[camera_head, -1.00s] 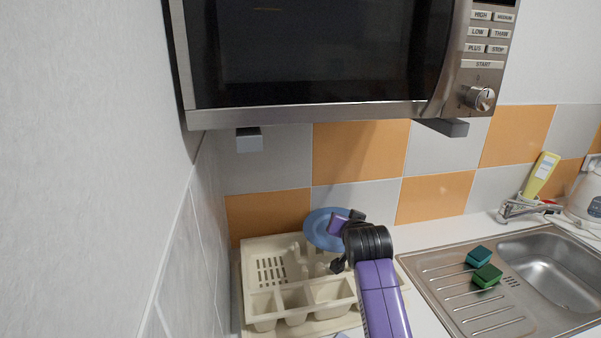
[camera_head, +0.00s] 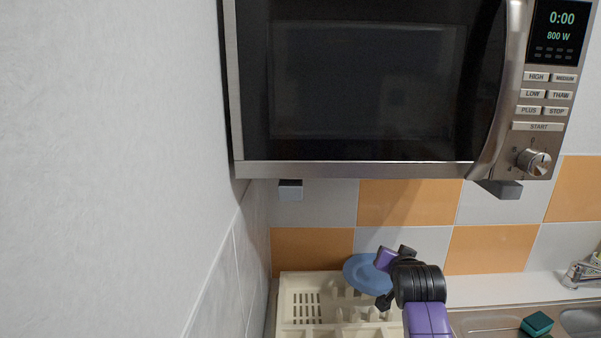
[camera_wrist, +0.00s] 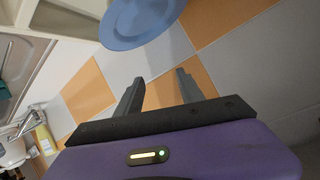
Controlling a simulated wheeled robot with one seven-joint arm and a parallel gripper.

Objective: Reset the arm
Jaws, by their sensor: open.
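My gripper (camera_wrist: 160,80) is open in the wrist view, with its two dark fingers apart and nothing between them. In the head view my gripper (camera_head: 388,262) is at the lower middle, overlapping the right side of a blue plate (camera_head: 362,273). The plate is at the back of the cream dish rack (camera_head: 290,294). In the wrist view the plate (camera_wrist: 140,18) lies beyond the fingertips, apart from them. My arm hides part of the plate and rack in the head view.
A microwave (camera_head: 370,170) hangs above the rack and my gripper. A plain wall (camera_head: 120,150) stands close on the left. A sink with a teal sponge (camera_head: 537,323) is at the lower right. Orange and grey tiles (camera_head: 490,248) line the back wall.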

